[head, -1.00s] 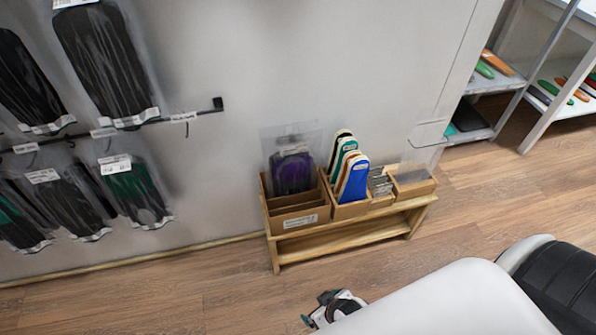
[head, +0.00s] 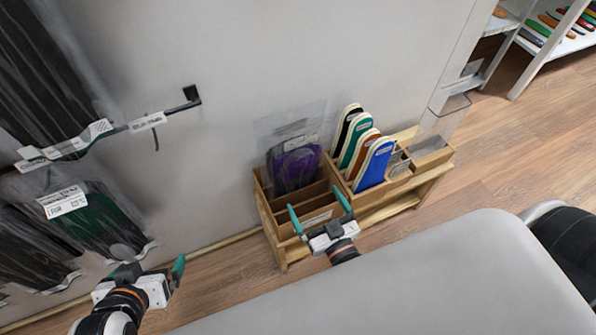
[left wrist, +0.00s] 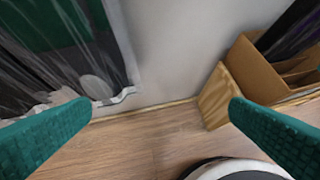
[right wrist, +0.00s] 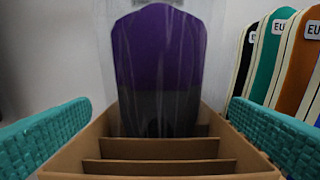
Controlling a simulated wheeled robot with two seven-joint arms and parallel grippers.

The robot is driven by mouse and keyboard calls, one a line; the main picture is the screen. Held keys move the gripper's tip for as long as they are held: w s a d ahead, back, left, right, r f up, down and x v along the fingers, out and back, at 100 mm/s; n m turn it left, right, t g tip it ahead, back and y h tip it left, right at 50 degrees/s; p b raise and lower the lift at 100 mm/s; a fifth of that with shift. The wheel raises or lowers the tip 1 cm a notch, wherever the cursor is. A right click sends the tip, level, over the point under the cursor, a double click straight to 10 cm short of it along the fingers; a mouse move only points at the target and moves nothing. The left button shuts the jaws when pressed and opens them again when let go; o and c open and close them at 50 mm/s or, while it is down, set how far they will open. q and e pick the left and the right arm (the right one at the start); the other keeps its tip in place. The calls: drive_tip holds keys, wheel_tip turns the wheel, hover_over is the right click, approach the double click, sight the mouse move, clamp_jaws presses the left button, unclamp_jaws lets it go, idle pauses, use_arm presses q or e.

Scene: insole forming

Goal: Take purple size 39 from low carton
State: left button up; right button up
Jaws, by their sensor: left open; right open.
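A purple and dark grey insole pair in a clear bag (head: 294,166) stands upright in the rear slot of a cardboard carton (head: 312,216) on a low wooden stand. The purple insole (right wrist: 160,75) fills the middle of the right wrist view, behind the carton's dividers (right wrist: 160,148). Its size label is not readable. My right gripper (head: 320,215) is open and empty, in front of the carton, its fingers to either side in the right wrist view. My left gripper (head: 148,274) is open and empty, low near the wall, left of the stand.
Several insoles (head: 366,150) in black, green, orange and blue stand in a carton just right of the purple one. Bagged insoles (head: 95,222) hang from a wall rack (head: 165,117) at the left. A shelf (head: 550,42) is at the far right.

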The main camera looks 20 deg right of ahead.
sight(300, 176)
drive_tip(key=shift+w+a+b, duration=0.1)
drive_tip(key=shift+w+b, duration=0.2)
drive_tip(key=shift+w, duration=1.2)
drive_tip(key=w+b, duration=0.1)
drive_tip(key=w, duration=0.3)
drive_tip(key=shift+a, duration=0.1)
drive_tip(key=shift+w+r, duration=0.1)
drive_tip(key=shift+w, duration=0.1)
use_arm(q)
drive_tip(key=w+d+r+t+h, duration=0.1)
drive_tip(key=w+d+r+t, duration=0.1)
drive_tip(key=w+r+t, duration=0.3)
drive_tip(key=shift+w+d+r+h, duration=0.2)
drive_tip(key=shift+w+r+h, duration=0.1)
drive_tip(key=shift+w+r, duration=0.1)
use_arm(e)
drive_tip(key=shift+c, duration=0.2)
drive_tip(key=c, duration=1.1)
use_arm(q)
drive_tip(key=shift+f, duration=0.1)
use_arm(e)
drive_tip(key=shift+o, duration=0.2)
drive_tip(key=shift+r, duration=0.15)
